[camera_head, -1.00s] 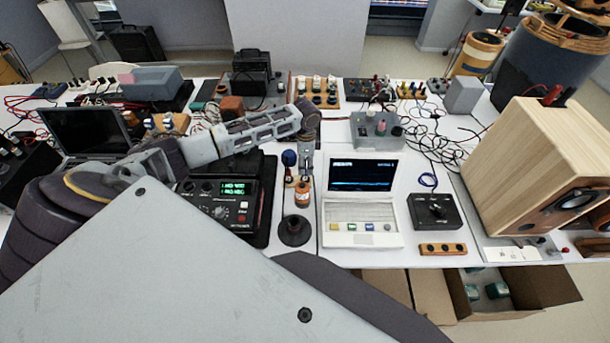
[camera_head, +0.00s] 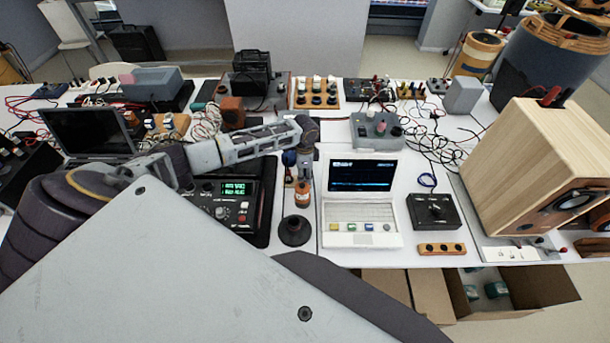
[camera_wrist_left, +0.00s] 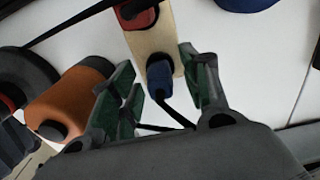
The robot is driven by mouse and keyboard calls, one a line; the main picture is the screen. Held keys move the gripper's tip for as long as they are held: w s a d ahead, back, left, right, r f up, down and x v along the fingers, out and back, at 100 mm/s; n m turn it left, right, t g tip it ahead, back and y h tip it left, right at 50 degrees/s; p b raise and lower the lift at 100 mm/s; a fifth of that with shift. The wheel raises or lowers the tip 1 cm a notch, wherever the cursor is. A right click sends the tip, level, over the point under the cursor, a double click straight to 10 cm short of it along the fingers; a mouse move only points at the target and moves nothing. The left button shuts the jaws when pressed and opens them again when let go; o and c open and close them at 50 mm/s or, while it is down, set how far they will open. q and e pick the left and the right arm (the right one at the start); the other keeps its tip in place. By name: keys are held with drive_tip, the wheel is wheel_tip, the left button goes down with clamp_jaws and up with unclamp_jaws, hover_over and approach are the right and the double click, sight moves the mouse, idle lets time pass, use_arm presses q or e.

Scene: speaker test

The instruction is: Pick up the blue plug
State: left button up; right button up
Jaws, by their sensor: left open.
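The blue plug (camera_wrist_left: 159,76) stands at one end of a light wooden block (camera_wrist_left: 152,45) in the left wrist view. A red plug (camera_wrist_left: 137,13) is at the block's other end. My left gripper (camera_wrist_left: 157,60) is open, with one green-padded finger on each side of the blue plug. I cannot tell whether either finger touches it. In the head view my left gripper (camera_head: 304,172) points down beside an orange cylinder (camera_head: 302,196). I cannot make out the blue plug there. My right gripper is not in view.
The orange cylinder is close to one finger in the wrist view (camera_wrist_left: 68,100). A dark round base (camera_head: 295,231) stands in front. A black instrument (camera_head: 236,212) is at the left and a white laptop (camera_head: 360,224) at the right. A wooden speaker (camera_head: 530,165) stands farther right.

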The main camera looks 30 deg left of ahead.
sight(305, 171)
use_arm(q)
drive_tip(key=shift+f, duration=0.1)
drive_tip(key=shift+c, duration=0.3)
drive_tip(key=c, duration=0.9)
drive_tip(key=shift+r, duration=5)
drive_tip(key=shift+r, duration=0.1)
